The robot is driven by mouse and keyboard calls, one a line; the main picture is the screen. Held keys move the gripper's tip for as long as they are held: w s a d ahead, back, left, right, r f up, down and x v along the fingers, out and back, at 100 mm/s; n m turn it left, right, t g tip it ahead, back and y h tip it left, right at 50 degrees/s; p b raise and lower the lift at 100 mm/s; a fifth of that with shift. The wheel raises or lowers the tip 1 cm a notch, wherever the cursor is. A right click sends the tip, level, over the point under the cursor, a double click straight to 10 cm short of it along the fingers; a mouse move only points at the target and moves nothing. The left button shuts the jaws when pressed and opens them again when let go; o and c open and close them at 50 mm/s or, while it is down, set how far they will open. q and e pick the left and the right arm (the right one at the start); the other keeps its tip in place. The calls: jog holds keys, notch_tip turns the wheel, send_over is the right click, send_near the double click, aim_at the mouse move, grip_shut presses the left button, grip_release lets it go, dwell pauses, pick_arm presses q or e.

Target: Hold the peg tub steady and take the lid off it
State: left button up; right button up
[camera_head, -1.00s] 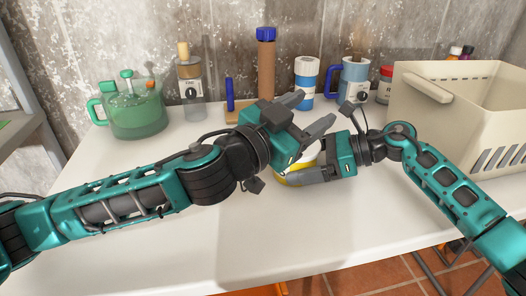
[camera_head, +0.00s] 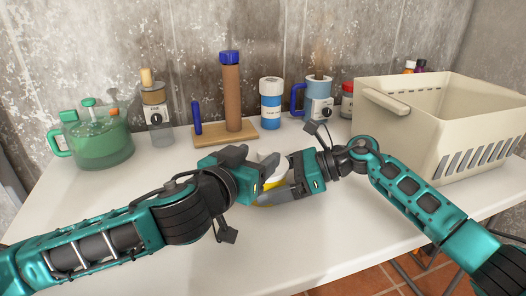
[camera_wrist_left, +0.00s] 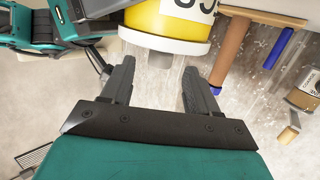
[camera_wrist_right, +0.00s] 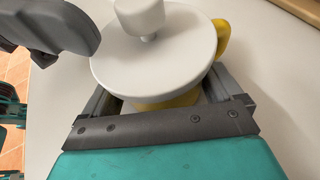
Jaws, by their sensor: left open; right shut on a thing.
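The peg tub is yellow with a label, clearest in the left wrist view (camera_wrist_left: 168,28); in the head view my grippers hide most of it. Its round white lid (camera_wrist_right: 120,65) is on, with a white knob (camera_wrist_right: 140,18) on top. My right gripper (camera_head: 287,186) is shut on the tub body below the lid, its fingers on either side in the right wrist view. A yellow handle (camera_wrist_right: 222,38) sticks out beside it. My left gripper (camera_head: 270,172) is open at lid height, with the knob (camera_wrist_left: 176,63) between its spread fingertips. I cannot tell whether they touch it.
A cream basket (camera_head: 440,125) is right. The white table's front is clear.

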aim_at(264, 150)
pick_arm(q)
jog(key=shift+x, duration=2)
grip_shut()
jog(key=shift+r, duration=0.1)
jog(key=shift+r, duration=0.2)
jog(key=shift+r, duration=0.9)
jog(key=shift+r, duration=2)
pick_arm(e)
jog(key=o, duration=1.2)
jog(key=shift+c, duration=0.2)
